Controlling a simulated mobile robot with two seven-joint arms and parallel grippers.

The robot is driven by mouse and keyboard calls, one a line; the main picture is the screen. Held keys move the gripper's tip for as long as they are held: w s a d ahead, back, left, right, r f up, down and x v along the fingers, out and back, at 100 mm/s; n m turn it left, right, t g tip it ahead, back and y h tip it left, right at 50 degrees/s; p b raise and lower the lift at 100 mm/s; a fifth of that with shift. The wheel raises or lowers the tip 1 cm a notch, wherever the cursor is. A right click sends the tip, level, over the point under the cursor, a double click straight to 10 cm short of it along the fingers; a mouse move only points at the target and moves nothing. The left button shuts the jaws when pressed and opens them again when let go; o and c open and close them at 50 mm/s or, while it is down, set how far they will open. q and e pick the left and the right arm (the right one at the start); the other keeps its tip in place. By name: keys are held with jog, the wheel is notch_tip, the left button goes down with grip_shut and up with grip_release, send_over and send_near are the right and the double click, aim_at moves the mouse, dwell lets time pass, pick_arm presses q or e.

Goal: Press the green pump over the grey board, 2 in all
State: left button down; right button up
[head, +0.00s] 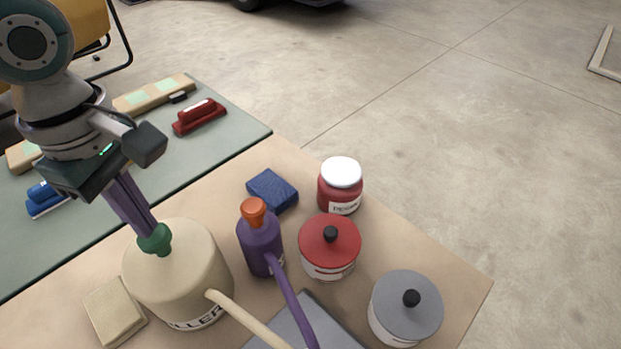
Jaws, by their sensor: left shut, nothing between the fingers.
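The green pump head (155,239) sits on top of a large cream container (178,278), whose cream spout reaches down and right over the grey board (322,316). My left gripper (150,226) is shut and empty, pointing down with its fingertips at the top of the green pump; I cannot tell how firmly they touch. The board shows only in part at the bottom edge, behind the spouts. My right gripper does not show.
A purple bottle (259,246) with an orange pump head and purple spout stands right of the container. A red pot (329,246), grey pot (405,308), jar (340,186), blue block (272,190) and cream block (115,311) stand around.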

pick_arm(q)
jog(key=shift+f+b, duration=0.55)
jog(key=shift+f, duration=0.7)
jog(key=shift+r, duration=0.1)
jog(key=shift+r+p, duration=1.55)
jog(key=shift+p, duration=0.8)
jog(key=shift+r, duration=0.1)
notch_tip(320, 180, up, 6)
jog(key=p, duration=0.7)
jog(key=shift+p, duration=0.3)
